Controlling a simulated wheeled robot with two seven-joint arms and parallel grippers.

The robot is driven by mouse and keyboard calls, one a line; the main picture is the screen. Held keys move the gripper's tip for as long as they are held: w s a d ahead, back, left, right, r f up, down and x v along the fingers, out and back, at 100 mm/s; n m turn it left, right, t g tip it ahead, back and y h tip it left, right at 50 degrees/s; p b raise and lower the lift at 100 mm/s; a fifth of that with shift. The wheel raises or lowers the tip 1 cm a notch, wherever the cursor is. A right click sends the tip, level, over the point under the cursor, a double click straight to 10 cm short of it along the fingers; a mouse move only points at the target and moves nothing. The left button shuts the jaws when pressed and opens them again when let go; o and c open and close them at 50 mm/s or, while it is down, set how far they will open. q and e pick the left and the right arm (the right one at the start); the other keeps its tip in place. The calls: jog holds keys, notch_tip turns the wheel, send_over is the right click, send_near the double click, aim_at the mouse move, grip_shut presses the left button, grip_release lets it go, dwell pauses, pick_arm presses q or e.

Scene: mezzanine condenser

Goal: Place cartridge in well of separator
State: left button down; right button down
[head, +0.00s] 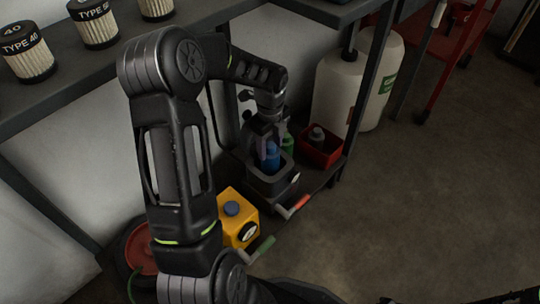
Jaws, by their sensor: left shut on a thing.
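My left gripper (266,143) points down over a dark grey housing with a square open well (270,186), which looks like the separator, on the low shelf. It is shut on a small blue cylinder (271,158), perhaps the cartridge. The cylinder's lower end is at or inside the well opening; I cannot tell whether it touches the bottom. Pleated cream cartridges with black caps, one labelled TYPE 40 (28,56), stand on the upper shelf at left. My right gripper is not in view.
A green bottle (287,144) and a red bin (321,150) stand close behind the housing. A red-handled lever (297,205) sticks out in front. A yellow box (238,215) is nearby at front left. A white jug (345,90) stands behind. Floor at right is clear.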

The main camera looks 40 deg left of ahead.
aim_at(270, 155)
pick_arm(q)
notch_tip(270, 155, down, 4)
jog(key=shift+f+b, duration=0.25)
jog(key=shift+b, duration=0.55)
jog(key=shift+f, duration=0.1)
jog(key=c, duration=0.6)
grip_release()
notch_tip(270, 155, up, 12)
jog(key=p, duration=0.4)
jog(key=shift+p, duration=0.3)
